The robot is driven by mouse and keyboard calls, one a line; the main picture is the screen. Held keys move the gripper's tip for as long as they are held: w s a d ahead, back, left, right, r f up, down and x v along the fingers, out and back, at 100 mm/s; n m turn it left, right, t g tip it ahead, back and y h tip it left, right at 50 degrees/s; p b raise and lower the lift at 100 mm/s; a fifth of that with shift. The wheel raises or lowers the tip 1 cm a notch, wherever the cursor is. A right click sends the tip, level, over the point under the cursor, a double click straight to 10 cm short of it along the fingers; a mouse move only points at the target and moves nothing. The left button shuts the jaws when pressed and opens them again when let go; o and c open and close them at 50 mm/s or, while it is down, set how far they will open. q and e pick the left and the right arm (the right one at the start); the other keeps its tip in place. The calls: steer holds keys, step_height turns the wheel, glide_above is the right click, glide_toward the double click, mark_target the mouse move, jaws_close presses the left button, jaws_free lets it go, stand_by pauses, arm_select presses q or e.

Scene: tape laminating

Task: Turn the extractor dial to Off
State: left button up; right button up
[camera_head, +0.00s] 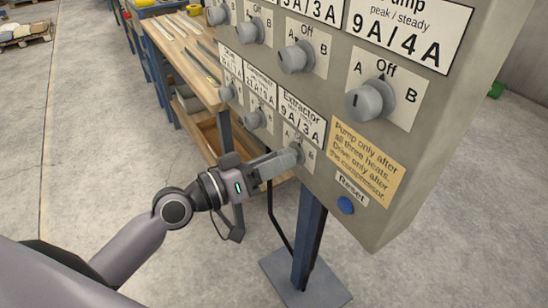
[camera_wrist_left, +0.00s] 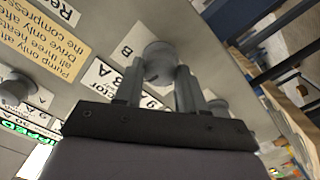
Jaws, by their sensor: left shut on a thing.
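The extractor dial (camera_head: 299,151) is a grey knob on the lower row of a grey control panel, under the label "Extractor 9A/3A" (camera_head: 301,116). My left gripper (camera_head: 288,159) reaches it from the left and is shut on it. In the left wrist view the dial (camera_wrist_left: 159,58) shows as a round grey knob between the two fingertips (camera_wrist_left: 160,80). A letter B (camera_wrist_left: 126,50) shows beside it there. The fingers hide much of its scale plate, and I cannot tell where its pointer stands. My right gripper is in neither view.
The panel (camera_head: 395,225) stands on a blue post (camera_head: 308,235). A yellow note (camera_head: 366,160) and blue reset button (camera_head: 346,205) lie right. A wooden workbench (camera_head: 185,60) stands behind.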

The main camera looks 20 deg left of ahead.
arm_select(q)
steer(key=shift+n, duration=1)
steer(key=o, duration=1.1)
steer(key=shift+c, duration=0.2)
steer(key=shift+a, duration=0.1)
steer(key=b+v, duration=0.2)
steer(key=v, duration=0.5)
